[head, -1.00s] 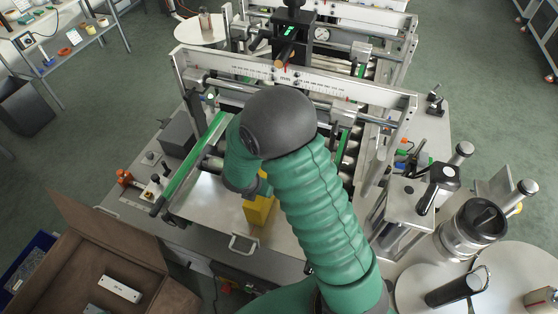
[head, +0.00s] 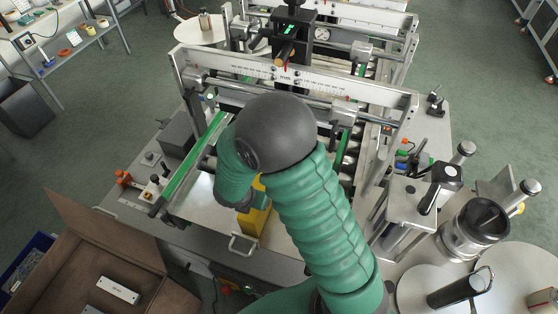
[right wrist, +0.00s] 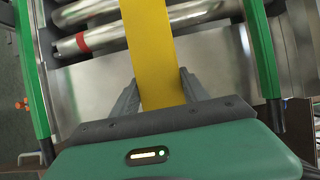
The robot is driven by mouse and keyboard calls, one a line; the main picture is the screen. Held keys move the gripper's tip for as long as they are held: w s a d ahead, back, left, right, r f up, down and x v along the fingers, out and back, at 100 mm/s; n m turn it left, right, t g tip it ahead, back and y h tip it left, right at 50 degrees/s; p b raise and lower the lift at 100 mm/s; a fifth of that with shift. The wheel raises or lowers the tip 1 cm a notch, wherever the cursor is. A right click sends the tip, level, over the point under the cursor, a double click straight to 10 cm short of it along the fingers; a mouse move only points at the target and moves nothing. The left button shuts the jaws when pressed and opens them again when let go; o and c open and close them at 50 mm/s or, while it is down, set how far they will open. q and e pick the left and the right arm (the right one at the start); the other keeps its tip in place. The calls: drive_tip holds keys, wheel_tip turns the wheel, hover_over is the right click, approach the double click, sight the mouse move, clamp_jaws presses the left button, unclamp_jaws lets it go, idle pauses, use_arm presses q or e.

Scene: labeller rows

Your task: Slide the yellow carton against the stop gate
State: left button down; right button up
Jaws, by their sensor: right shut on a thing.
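The yellow carton (head: 254,218) stands on the bare metal plate at the near end of the conveyor, partly hidden behind my right wrist in the head view. In the right wrist view the carton (right wrist: 158,50) runs up the middle, its far end over the rollers. My right gripper (right wrist: 158,80) is shut on it, one dark finger along each side. In the head view my arm hides this gripper. I cannot pick out the stop gate for certain. My left gripper is not in view.
Green-edged guide rails (head: 190,165) flank the lane, and metal rollers (right wrist: 200,12) lie beyond the plate. A ruled crossbar (head: 330,88) spans the conveyor. An open brown box (head: 80,250) stands at the lower left. A plate handle (head: 242,243) sits at the near edge.

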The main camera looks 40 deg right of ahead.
drive_tip(key=shift+s+a, duration=0.1)
drive_tip(key=shift+a, duration=0.1)
drive_tip(key=shift+f, duration=0.25)
drive_tip(key=shift+s+b, duration=0.1)
drive_tip(key=shift+b, duration=0.2)
idle(0.3)
drive_tip(key=o, duration=1.3)
